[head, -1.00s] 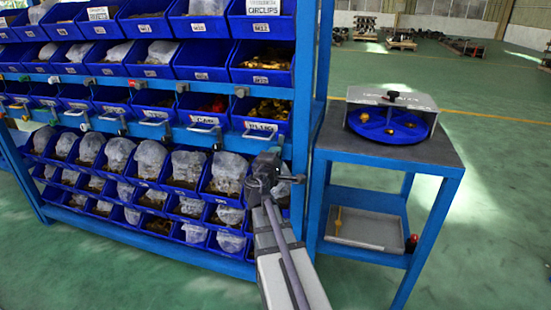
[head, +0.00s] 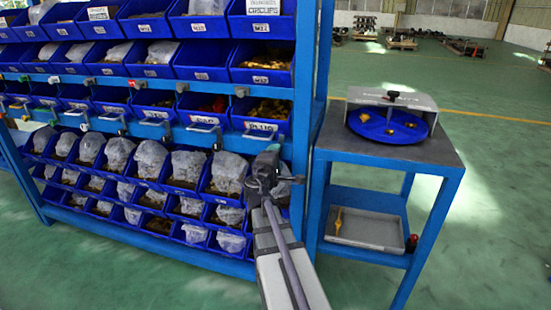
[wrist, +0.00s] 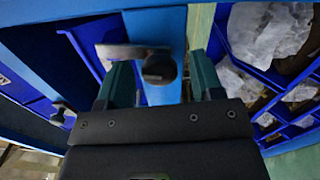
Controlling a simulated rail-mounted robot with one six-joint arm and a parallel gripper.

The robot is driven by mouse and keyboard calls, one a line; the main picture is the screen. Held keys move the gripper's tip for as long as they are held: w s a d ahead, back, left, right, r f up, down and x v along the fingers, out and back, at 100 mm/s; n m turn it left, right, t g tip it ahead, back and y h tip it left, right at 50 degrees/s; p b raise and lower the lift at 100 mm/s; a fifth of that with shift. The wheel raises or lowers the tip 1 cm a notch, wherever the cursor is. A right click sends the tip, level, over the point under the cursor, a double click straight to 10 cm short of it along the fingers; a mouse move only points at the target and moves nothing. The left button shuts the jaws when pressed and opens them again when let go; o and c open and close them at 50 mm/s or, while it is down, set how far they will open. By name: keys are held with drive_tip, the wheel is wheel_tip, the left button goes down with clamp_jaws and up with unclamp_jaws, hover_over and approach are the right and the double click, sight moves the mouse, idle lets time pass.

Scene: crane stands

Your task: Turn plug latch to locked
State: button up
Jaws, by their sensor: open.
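A latch with a flat grey bar and a round dark knob (wrist: 158,68) sits on a blue rail in the wrist view. The bar runs left from the knob, across the picture. My gripper (wrist: 160,60) is open, with one green finger on each side of the knob; I cannot tell whether either touches it.
A second latch (wrist: 62,112) shows at the left in the wrist view. Bins with bagged parts (head: 187,167) lie close by. A blue rack post (head: 308,120) stands right of my gripper. A side table (head: 435,157) holds a blue round tray (head: 375,130).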

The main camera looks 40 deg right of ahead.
drive_tip(key=v, duration=1)
drive_tip(key=shift+a, duration=0.2)
drive_tip(key=shift+s, duration=0.1)
